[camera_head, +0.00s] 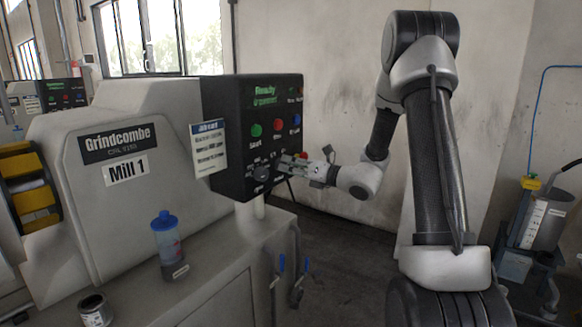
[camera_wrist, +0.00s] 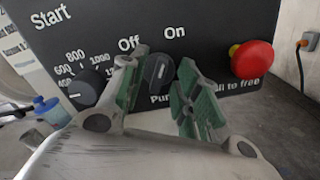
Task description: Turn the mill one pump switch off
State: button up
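The pump switch is a black round knob (camera_wrist: 158,70) on the dark control panel (camera_wrist: 215,35), with "Off" printed at its upper left and "On" at its upper right. A pale mark shows on the knob, but I cannot tell surely which label it points to. My gripper (camera_wrist: 158,88) is open, its green-padded fingers on either side of the knob. The left finger overlaps the knob's edge in the wrist view; I cannot tell whether it touches. In the head view my gripper (camera_head: 292,164) reaches the panel (camera_head: 228,100) of Mill 1 from the right and hides the switch.
A red mushroom button (camera_wrist: 252,60) sits just right of the switch. A speed dial (camera_wrist: 90,86) sits to its left. Green (camera_head: 256,130), red (camera_head: 277,125) and blue (camera_head: 295,120) buttons are above. A blue-lidded bottle (camera_head: 167,245) and an open can (camera_head: 95,311) stand on the mill's ledge.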

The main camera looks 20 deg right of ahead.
jog(key=shift+w+a, duration=0.1)
grip_shut()
jog(key=shift+n, duration=0.3)
jog(key=n, duration=1.1)
jog(key=shift+a, duration=0.15)
jog(key=shift+n, duration=0.3)
dwell(0.5)
grip_release()
